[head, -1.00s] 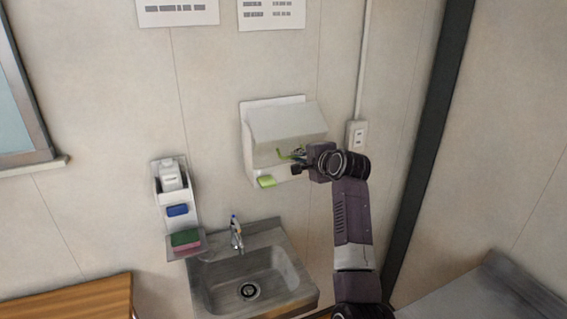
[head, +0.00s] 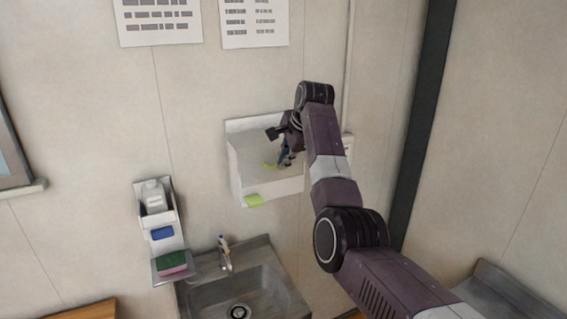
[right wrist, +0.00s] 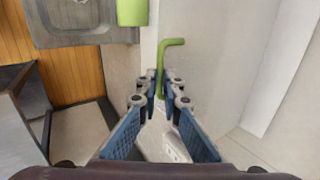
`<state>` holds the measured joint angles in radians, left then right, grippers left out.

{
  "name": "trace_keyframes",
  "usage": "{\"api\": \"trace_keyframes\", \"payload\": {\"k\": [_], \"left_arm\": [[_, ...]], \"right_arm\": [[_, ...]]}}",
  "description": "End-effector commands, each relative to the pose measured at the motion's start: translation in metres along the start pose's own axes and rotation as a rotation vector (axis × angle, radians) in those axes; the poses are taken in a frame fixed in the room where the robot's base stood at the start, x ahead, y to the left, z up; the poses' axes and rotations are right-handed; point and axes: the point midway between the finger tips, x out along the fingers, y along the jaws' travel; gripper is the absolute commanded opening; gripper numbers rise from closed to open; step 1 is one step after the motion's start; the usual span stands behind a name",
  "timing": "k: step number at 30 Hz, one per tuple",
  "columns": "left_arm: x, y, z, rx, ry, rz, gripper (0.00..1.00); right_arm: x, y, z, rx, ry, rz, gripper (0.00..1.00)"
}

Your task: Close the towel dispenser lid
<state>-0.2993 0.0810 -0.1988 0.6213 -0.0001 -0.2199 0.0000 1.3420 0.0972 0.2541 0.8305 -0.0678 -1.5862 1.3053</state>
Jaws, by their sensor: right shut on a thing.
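The white towel dispenser (head: 238,185) hangs on the wall above the sink. Its lid (head: 250,150) now lies low over the box, but my right arm hides its right part, so I cannot tell if it is fully closed. A green bent handle (head: 269,166) is on the lid; it also shows in the right wrist view (right wrist: 172,42). A green towel (head: 254,200) sticks out at the bottom front. My right gripper (head: 285,152) is at the lid, shut on the green handle, whose lower end is between its fingertips (right wrist: 162,88). My left gripper is not in view.
A metal sink (head: 205,297) with a faucet (head: 225,257) is below. A soap and sponge rack (head: 168,243) hangs at the left. Two printed sheets (head: 254,22) are above. An outlet (head: 347,146) is just right of the dispenser, partly behind my arm.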

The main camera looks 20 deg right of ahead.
Motion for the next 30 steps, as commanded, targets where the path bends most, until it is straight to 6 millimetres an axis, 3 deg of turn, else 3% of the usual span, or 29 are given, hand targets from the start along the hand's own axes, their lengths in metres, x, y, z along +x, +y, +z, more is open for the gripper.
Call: {"api": "trace_keyframes", "payload": {"k": [21,22,24,30], "left_arm": [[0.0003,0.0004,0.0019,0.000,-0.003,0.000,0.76],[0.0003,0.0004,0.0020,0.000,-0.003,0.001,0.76],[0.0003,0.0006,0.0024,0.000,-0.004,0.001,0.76],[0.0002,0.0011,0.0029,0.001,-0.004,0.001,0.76]], "right_arm": [[0.0008,0.0016,0.0007,0.000,0.000,0.043,0.00],[0.0008,0.0016,0.0007,0.000,0.000,0.043,0.09],[0.0007,0.0015,0.0007,0.000,0.000,0.043,0.14],[-0.0003,0.0006,0.0005,0.000,0.000,0.041,0.14]]}}
